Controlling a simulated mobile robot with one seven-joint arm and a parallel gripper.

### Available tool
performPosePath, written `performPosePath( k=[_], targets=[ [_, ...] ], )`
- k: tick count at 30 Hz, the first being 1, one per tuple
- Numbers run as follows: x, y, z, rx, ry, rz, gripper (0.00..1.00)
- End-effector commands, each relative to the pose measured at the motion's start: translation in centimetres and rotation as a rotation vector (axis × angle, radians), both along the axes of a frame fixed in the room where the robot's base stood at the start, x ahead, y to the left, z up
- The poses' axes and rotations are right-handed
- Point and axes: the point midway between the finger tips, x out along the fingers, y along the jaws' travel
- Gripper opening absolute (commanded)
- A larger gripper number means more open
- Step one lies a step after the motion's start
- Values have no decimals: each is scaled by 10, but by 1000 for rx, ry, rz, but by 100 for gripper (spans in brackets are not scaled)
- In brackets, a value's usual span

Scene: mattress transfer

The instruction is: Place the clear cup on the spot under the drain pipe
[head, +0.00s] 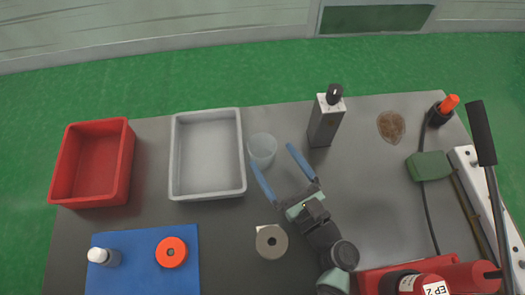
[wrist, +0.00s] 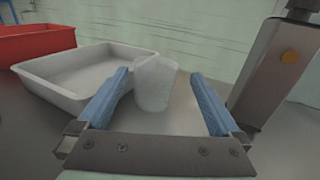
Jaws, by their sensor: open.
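The clear cup (head: 262,149) stands upright on the grey table, just right of the grey tray. In the wrist view the cup (wrist: 155,84) shows between and ahead of the two blue fingers. My gripper (head: 275,159) is open, its fingers spread wide and empty, with the cup at the left finger's tip in the head view. Whether that finger touches the cup I cannot tell. A brown round spot (head: 391,127) lies on the table at the right. I cannot make out a drain pipe for certain.
A grey tray (head: 242,165) and a red bin (head: 128,165) stand left. A metal box with a black top (head: 327,118) stands right of my gripper.

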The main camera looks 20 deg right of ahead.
Motion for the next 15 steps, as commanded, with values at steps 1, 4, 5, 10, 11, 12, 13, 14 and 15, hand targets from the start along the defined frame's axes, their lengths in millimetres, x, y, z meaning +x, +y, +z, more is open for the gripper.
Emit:
performPosePath(
  k=[1, 4, 5, 10, 11, 12, 13, 14, 15],
  targets=[
    [7, 2, 1, -2, -1, 2, 100],
    [22, 6, 1, -3, -1, 3, 100],
    [27, 8, 1, -3, -1, 3, 100],
    [46, 9, 0, -4, 0, 2, 100],
    [47, 10, 0, -4, 0, 1, 100],
    [48, 10, 0, -4, 0, 1, 100],
    [48, 10, 0, -4, 1, 1, 100],
    [48, 10, 0, -4, 1, 1, 100],
    [48, 10, 0, -5, 0, 1, 100]
  ],
)
